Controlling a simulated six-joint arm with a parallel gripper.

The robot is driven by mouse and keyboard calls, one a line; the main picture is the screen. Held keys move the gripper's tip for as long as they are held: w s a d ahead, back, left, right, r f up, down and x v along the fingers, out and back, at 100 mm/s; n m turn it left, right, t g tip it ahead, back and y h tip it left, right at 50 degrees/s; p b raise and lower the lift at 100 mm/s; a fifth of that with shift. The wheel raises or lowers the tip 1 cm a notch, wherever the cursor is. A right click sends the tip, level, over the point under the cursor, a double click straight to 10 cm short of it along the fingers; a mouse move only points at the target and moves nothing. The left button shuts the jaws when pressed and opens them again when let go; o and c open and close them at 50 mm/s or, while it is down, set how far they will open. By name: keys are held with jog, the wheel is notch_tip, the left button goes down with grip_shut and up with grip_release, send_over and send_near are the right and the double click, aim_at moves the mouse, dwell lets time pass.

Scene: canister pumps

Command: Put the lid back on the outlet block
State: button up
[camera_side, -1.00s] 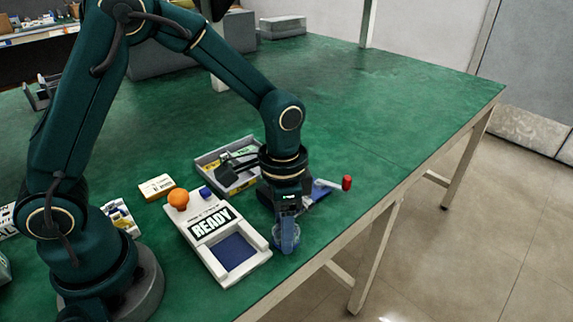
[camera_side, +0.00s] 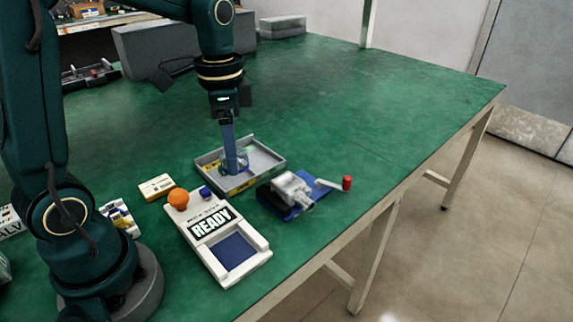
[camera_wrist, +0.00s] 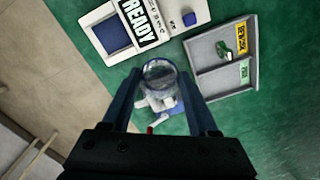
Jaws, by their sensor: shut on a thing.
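My gripper (camera_side: 229,148) points down, its fingers shut on a clear round canister (camera_side: 237,162). In the side view the canister overlaps the tray; I cannot tell its height above it. In the wrist view my gripper (camera_wrist: 158,74) has one finger on each side of the clear canister (camera_wrist: 159,68). A grey pump block (camera_side: 291,186) sits on a blue base to the right, and its crank ends in a red knob (camera_side: 347,183). Behind the canister in the wrist view the pump is partly hidden. I cannot tell which piece is the outlet block or its lid.
The grey tray (camera_side: 272,157) has compartments with yellow and green labels; a small green piece (camera_wrist: 223,51) lies in it. A white READY unit (camera_side: 255,268) with an orange knob (camera_side: 178,198) stands in front.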

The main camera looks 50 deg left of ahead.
jog(key=w+d, duration=0.4)
jog(key=w, duration=0.5)
jog(key=shift+w+a+f, duration=0.1)
jog(key=shift+f, duration=1.4)
jog(key=shift+w+a+f, duration=0.1)
jog(key=shift+f, duration=1.35)
jog(key=shift+f, duration=0.15)
jog(key=o, duration=1.5)
jog(key=shift+r, duration=3.5)
jog(key=shift+c, duration=0.4)
